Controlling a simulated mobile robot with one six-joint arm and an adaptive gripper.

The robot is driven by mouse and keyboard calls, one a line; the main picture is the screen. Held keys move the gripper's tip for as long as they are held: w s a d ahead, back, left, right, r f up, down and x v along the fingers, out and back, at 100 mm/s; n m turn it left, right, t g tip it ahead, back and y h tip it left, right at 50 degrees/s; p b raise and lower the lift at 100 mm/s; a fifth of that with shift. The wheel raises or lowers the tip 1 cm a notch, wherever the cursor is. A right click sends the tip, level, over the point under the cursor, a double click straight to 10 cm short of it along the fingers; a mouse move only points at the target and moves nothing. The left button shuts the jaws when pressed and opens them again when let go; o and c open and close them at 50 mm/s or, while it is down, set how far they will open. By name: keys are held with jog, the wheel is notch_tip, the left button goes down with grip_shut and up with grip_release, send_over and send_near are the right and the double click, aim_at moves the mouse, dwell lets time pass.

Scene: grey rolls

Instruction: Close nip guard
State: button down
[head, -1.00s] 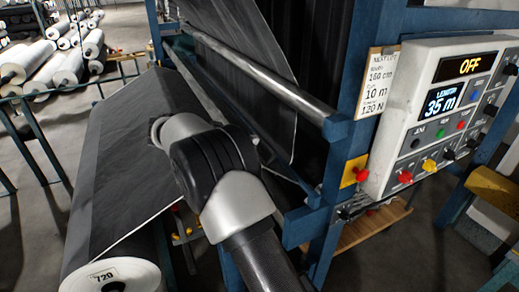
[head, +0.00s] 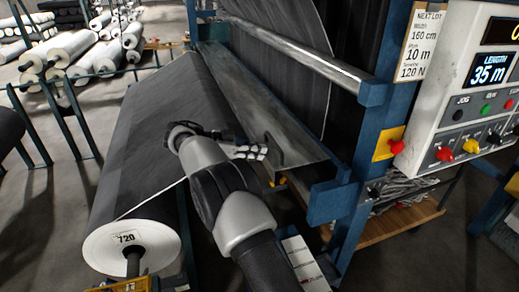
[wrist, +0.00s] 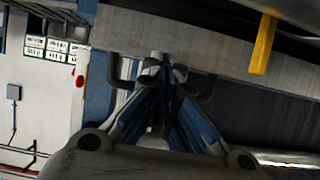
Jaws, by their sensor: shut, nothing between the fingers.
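The nip guard (head: 255,95) is a long grey, glassy panel lying low along the machine's front in the head view. A dark handle (head: 276,148) stands on its near end. In the wrist view the guard (wrist: 190,43) crosses as a pale grey strip, with the U-shaped handle (wrist: 205,90) behind my fingers. My gripper (head: 264,152) is shut and empty, its tips close to the handle. The wrist view shows my gripper (wrist: 162,65) with its tips together in front of the strip. I cannot tell whether they touch it, or whether the guard is fully down.
A dark fabric roll (head: 150,130) marked 720 lies to the left of my arm. A steel roller (head: 290,55) and a blue frame post (head: 375,110) border the machine. The control panel (head: 470,90) is at the right. A yellow bar (wrist: 262,45) hangs in the wrist view.

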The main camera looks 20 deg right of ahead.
jog(key=shift+f, duration=0.45)
